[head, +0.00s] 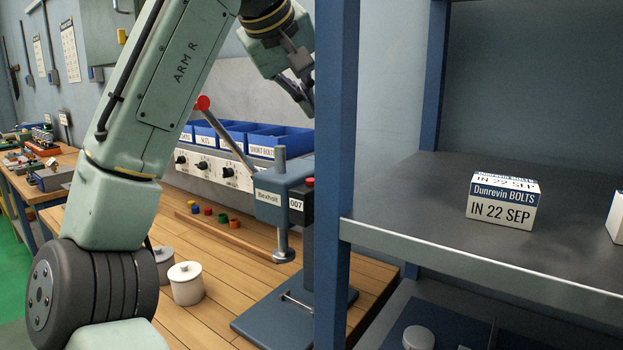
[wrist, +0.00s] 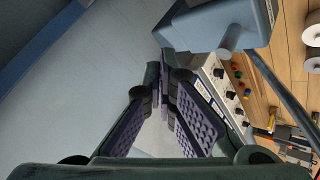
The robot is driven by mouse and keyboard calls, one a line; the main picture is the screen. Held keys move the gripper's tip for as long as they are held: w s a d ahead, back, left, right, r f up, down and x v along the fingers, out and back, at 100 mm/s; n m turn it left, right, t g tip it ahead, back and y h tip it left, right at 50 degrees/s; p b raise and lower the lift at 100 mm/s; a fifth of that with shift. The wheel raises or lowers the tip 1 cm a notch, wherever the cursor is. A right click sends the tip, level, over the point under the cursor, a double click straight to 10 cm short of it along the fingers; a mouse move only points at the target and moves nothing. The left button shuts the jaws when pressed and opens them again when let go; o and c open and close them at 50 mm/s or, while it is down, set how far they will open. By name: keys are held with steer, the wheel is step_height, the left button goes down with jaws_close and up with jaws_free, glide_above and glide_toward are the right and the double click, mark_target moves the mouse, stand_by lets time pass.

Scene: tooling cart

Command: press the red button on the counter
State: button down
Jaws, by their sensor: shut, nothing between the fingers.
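A small red button (head: 309,182) shows on top of the dark box marked 007, on the right side of the blue press (head: 270,200) that stands on the wooden counter (head: 215,315). The blue post partly hides this box. My gripper (head: 307,104) is shut and empty, above the press, and its right edge is cut off by the post. In the wrist view my gripper (wrist: 160,90) has its fingertips together, with the blue press body (wrist: 215,28) beyond to the upper right. I cannot make out the button in the wrist view.
A blue shelf post (head: 335,180) stands close to the right of my gripper. A bolts box (head: 503,200) sits on the shelf. The press lever (head: 228,139) with a red knob rises on the left.

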steer(key=b, duration=0.1)
glide_above(306, 181)
steer(key=f, duration=0.7)
steer(key=shift+w+f, duration=0.2)
steer(key=shift+f+b, duration=0.6)
steer(key=shift+f, duration=0.1)
steer(key=shift+f, duration=0.1)
stand_by(0.5)
steer(key=shift+f, duration=0.3)
steer(key=shift+f+b, duration=0.45)
steer(key=shift+b, duration=0.1)
stand_by(0.4)
stand_by(0.3)
steer(key=shift+r+p, duration=0.8)
steer(key=shift+r, duration=0.1)
